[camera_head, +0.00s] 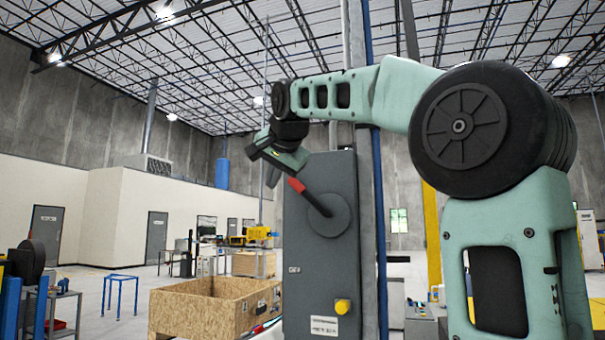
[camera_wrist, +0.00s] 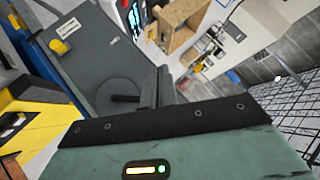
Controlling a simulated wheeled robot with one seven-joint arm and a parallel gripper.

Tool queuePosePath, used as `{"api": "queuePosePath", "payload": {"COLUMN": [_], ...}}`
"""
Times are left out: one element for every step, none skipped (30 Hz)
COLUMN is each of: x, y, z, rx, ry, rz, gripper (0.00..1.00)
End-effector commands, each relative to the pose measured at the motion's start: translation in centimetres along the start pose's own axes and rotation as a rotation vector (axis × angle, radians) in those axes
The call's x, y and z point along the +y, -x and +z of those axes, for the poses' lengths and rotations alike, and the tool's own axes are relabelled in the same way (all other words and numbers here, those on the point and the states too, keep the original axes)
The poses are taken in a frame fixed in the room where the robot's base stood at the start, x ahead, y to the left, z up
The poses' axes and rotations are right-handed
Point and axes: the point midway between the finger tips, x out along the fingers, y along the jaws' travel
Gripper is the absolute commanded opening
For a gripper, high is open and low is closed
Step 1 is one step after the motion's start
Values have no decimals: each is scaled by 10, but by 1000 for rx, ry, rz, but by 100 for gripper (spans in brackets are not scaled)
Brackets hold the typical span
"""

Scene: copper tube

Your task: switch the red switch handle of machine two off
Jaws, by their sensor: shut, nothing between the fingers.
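The switch box (camera_head: 321,262) is a tall grey cabinet in the middle of the head view. A lever with a red grip (camera_head: 297,185) slants up and left from its round hub (camera_head: 328,215). My gripper (camera_head: 273,176) is beside the upper left end of the red grip; I cannot tell whether they touch. In the wrist view my shut, empty fingers (camera_wrist: 159,88) stand over the box face, next to the dark lever shaft (camera_wrist: 125,98) and the hub (camera_wrist: 110,90). The red grip is hidden in that view. Which machine number this is cannot be read.
A yellow button (camera_head: 342,306) sits low on the box, near a white label. A wooden crate (camera_head: 200,312) stands to the left behind it. A blue pole (camera_head: 378,230) runs up just right of the box. Open floor lies further left.

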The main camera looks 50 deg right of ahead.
Motion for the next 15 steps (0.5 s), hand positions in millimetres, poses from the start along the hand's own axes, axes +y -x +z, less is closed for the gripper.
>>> {"api": "queuePosePath", "payload": {"x": [6, 10, 16, 19, 22, 25, 27, 28, 29, 30, 30, 30, 30, 30, 30], "y": [18, 28, 40, 47, 54, 62, 66, 69, 72, 73, 74, 74, 74, 73, 73], "z": [-38, -55, -75, -87, -96, -106, -112, -116, -119, -120, -121, -121, -121, -121, -120], "rx": [74, 111, 155, 182, 204, 229, 244, 254, 263, 267, 269, 269, 269, 268, 268], "ry": [-76, -117, -163, -194, -218, -244, -258, -269, -279, -283, -285, -286, -285, -285, -284], "rz": [7, 10, 13, 15, 16, 16, 17, 16, 16, 16, 16, 16, 16, 16, 16], "gripper": [0, 0, 0, 0, 0, 0, 0, 0, 0, 0, 0, 0, 0, 0, 0]}}
